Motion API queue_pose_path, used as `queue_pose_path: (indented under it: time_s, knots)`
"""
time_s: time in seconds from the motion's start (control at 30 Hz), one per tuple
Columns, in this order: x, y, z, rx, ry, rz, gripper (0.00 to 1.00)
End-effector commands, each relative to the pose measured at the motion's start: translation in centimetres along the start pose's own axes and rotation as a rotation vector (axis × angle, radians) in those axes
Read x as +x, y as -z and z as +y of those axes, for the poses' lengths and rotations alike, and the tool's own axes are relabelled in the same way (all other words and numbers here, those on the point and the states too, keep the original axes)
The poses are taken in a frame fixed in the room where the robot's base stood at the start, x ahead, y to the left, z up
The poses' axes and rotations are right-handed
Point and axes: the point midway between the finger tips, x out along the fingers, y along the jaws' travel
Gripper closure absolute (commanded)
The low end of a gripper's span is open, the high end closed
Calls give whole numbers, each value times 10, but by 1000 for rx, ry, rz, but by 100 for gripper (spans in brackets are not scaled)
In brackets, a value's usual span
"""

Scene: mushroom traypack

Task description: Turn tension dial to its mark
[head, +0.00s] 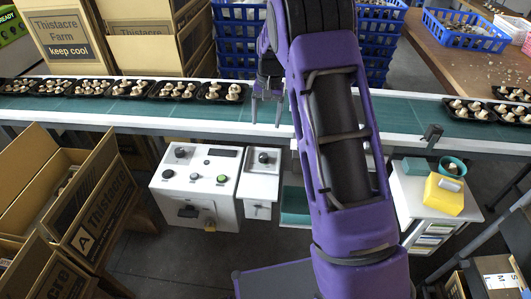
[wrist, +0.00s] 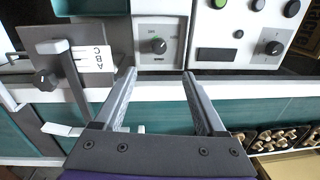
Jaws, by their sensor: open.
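My gripper (head: 266,112) is open and empty over the conveyor's near side, just behind a small white box. In the wrist view its two fingers (wrist: 159,76) point towards that box, apart from it. A black dial with a pale pointer line (wrist: 158,46) on the small box's face lies just beyond and between the fingertips; it also shows in the head view (head: 263,157). A larger control box carries another black dial (wrist: 273,48). A dark knob (wrist: 45,80) stands beside an A-B-C label. The lettering is too small to tell which is the tension dial.
The larger white control box (head: 195,208) has several knobs and a green button (head: 221,179). The green conveyor belt (head: 150,107) carries mushroom trays (head: 175,91).

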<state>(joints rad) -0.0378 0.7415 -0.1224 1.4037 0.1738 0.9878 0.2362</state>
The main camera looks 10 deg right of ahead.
Motion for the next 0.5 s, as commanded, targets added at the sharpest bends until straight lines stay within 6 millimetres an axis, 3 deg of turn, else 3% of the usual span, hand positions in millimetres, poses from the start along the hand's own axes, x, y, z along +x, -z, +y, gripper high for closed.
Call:
queue_pose_path:
  time_s: [0.5]
  knots:
    - [114,0,1,-3,-3,-1,27]
